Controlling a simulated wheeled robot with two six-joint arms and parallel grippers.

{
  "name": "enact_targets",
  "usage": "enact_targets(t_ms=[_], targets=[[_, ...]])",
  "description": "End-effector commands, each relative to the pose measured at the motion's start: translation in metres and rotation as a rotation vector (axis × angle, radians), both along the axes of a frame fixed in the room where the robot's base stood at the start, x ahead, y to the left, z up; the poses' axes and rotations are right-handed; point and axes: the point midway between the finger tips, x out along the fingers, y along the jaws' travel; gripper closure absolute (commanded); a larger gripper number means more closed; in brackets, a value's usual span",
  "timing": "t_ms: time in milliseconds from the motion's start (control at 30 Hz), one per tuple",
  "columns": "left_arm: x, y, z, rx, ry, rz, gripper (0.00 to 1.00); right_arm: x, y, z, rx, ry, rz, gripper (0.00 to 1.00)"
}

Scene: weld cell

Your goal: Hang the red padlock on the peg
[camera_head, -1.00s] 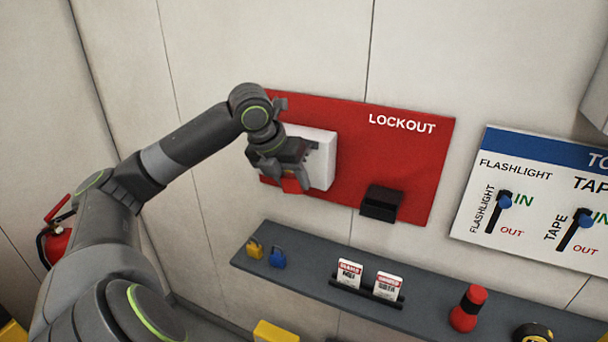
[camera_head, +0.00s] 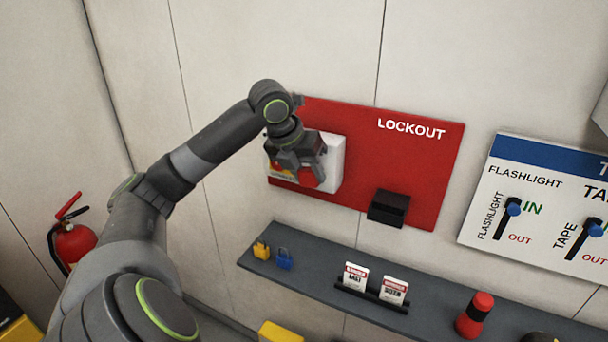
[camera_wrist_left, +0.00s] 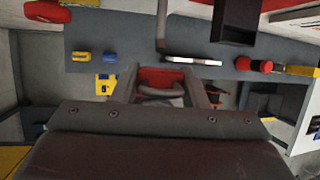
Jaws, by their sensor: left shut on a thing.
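My left gripper (camera_head: 300,172) is in front of the white box on the red LOCKOUT board (camera_head: 425,165). It is shut on the red padlock (camera_head: 309,179), whose red body shows below the fingers. In the left wrist view, the red padlock (camera_wrist_left: 160,78) sits between both fingers of the left gripper (camera_wrist_left: 160,88). A grey bar (camera_wrist_left: 162,28) stands out just beyond the padlock there, perhaps the peg. I cannot tell whether the padlock touches it. The peg is not clear in the head view, where the gripper covers part of the white box. My right gripper is not in view.
The white box (camera_head: 336,160) has a yellow patch, partly covered. A black box (camera_head: 388,208) is at the board's lower right. The shelf (camera_head: 320,262) below holds a yellow padlock (camera_head: 261,250), a blue padlock (camera_head: 284,259) and two tags (camera_head: 375,284).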

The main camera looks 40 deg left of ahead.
Motion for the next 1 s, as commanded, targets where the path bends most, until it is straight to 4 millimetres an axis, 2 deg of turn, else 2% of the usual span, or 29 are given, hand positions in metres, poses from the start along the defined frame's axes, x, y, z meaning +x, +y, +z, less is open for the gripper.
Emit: enact_targets(t_ms=[700,1000], targets=[[0.042,0.012,-0.003,-0.002,-0.001,0.0,0.85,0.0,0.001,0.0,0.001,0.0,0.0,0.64],[0.051,0.016,-0.011,0.0,0.0,-0.001,0.85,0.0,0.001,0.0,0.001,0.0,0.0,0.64]])
